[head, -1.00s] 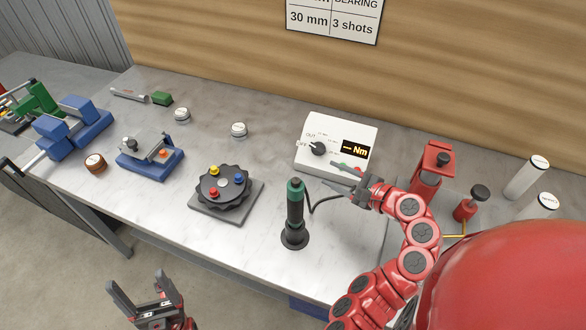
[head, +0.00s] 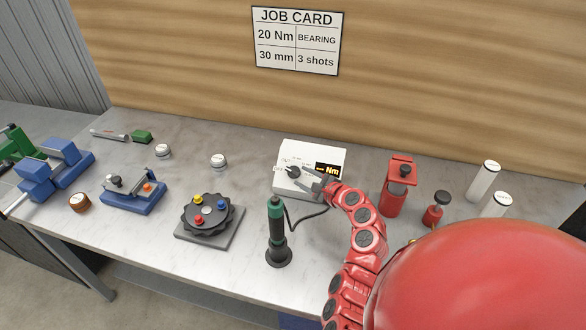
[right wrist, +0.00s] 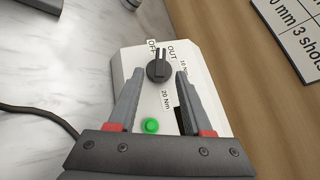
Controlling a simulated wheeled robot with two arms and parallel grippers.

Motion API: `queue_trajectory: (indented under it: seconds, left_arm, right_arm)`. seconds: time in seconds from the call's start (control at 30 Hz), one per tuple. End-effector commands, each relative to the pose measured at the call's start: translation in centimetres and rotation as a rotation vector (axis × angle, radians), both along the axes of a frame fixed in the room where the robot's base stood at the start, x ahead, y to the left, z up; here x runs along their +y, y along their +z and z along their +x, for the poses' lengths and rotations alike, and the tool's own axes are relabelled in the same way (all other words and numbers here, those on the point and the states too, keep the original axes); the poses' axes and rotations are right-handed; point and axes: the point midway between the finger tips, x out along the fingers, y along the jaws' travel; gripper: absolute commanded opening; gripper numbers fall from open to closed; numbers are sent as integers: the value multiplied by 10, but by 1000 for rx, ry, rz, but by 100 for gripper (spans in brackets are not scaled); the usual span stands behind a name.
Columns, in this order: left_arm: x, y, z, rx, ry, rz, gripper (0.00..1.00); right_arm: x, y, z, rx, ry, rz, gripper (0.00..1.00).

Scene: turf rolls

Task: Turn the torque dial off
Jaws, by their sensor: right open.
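The torque dial (head: 293,172) is a black knob on the white control box (head: 318,156), whose dark display reads "– Nm" in yellow. In the right wrist view the dial (right wrist: 159,71) has OFF, OUT, 10 Nm and 20 Nm marked around it. Its ridge points towards the OFF and OUT labels; I cannot tell which exactly. My right gripper (head: 308,178) is open over the front of the box. In the right wrist view its fingertips (right wrist: 160,74) lie on either side of the dial, with gaps visible. My left gripper is out of view.
A green button (right wrist: 151,126) is on the box. A black and green screwdriver (head: 276,230) stands in front, its cable running to the box. The job card (head: 296,40) hangs behind.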

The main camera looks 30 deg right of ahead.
Motion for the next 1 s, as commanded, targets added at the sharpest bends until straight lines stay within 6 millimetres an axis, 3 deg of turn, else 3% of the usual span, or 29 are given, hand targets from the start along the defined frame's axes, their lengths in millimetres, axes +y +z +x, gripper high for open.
queue_trajectory:
  seconds: [0.2,0.4,0.83,1.0]
  left_arm:
    - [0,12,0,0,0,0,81]
    - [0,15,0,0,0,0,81]
    - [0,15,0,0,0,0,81]
    - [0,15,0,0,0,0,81]
  right_arm:
    - [4,-8,32,2,5,2,50]
    - [4,-13,50,-2,4,1,50]
    - [5,-17,56,-1,0,1,50]
    - [5,-17,56,-1,1,1,21]
